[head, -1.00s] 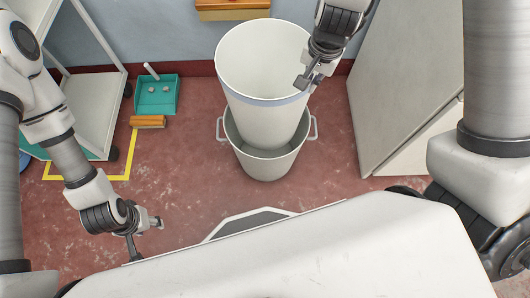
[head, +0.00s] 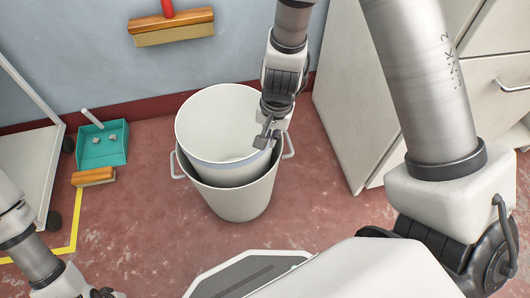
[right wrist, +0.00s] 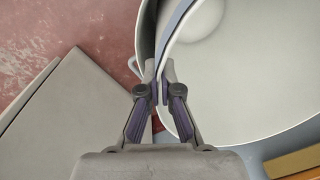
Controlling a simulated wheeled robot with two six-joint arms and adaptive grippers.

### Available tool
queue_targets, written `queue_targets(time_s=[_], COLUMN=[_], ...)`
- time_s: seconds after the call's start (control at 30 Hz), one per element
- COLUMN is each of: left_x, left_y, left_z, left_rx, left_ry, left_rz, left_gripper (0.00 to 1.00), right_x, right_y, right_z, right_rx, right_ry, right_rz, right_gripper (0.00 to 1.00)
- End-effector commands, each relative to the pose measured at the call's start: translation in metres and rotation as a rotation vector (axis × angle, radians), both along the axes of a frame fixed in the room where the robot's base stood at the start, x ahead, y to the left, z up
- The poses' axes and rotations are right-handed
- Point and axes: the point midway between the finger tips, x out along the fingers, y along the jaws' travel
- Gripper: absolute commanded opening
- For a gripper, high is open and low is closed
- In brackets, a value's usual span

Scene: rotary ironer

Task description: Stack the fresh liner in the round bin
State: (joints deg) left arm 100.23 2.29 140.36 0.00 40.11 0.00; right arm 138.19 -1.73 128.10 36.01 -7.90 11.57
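The bin is pale grey with a handle on each side and stands on the red floor. My right gripper (head: 268,138) is at the liner's right side. In the right wrist view the fingers (right wrist: 159,88) are closed on the wall of the liner (right wrist: 235,85), with the bin's rim (right wrist: 146,35) just beside. My left gripper (head: 105,293) is cut off at the bottom edge, so its fingers are hidden.
A pale cabinet (head: 358,105) stands right of the bin. A teal dustpan (head: 102,150) and a wooden brush (head: 94,177) lie left, near a white shelf cart (head: 30,170). A broom head (head: 171,27) is at the wall.

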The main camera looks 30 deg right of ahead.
Motion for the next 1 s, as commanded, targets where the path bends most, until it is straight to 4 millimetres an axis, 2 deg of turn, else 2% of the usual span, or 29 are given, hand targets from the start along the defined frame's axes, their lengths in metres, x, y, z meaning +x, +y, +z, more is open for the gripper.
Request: queue_targets(time_s=[0.03, 0.1, 0.17, 0.37, 0.9, 0.97, 1.0], left_x=[0.0, 0.0, 0.0, 0.0, 0.0, 0.0, 0.0], left_y=[0.0, 0.0, 0.0, 0.0, 0.0, 0.0, 0.0], left_z=[-0.014, -0.026, -0.031, -0.026, -0.038, -0.038, -0.038], left_rx=[0.0, 0.0, 0.0, 0.0, 0.0, 0.0, 0.0], left_ry=[-0.001, -0.001, 0.0, -0.001, 0.0, 0.0, 0.0], left_rz=[0.0, 0.0, 0.0, 0.0, 0.0, 0.0, 0.0], left_gripper=[0.49, 0.49, 0.49, 0.49, 0.49, 0.49, 0.49], right_x=[0.0, 0.0, 0.0, 0.0, 0.0, 0.0, 0.0], right_y=[0.0, 0.0, 0.0, 0.0, 0.0, 0.0, 0.0], right_z=[-0.015, -0.029, -0.035, -0.03, -0.042, -0.042, -0.042], right_rx=[0.0, 0.001, 0.0, 0.001, 0.0, 0.0, 0.0], right_ry=[0.0, 0.001, 0.0, -0.001, 0.0, 0.0, 0.0], right_rz=[-0.001, -0.001, -0.001, -0.001, -0.001, -0.001, -0.001], right_gripper=[0.0, 0.0, 0.0, 0.0, 0.0, 0.23, 0.31])
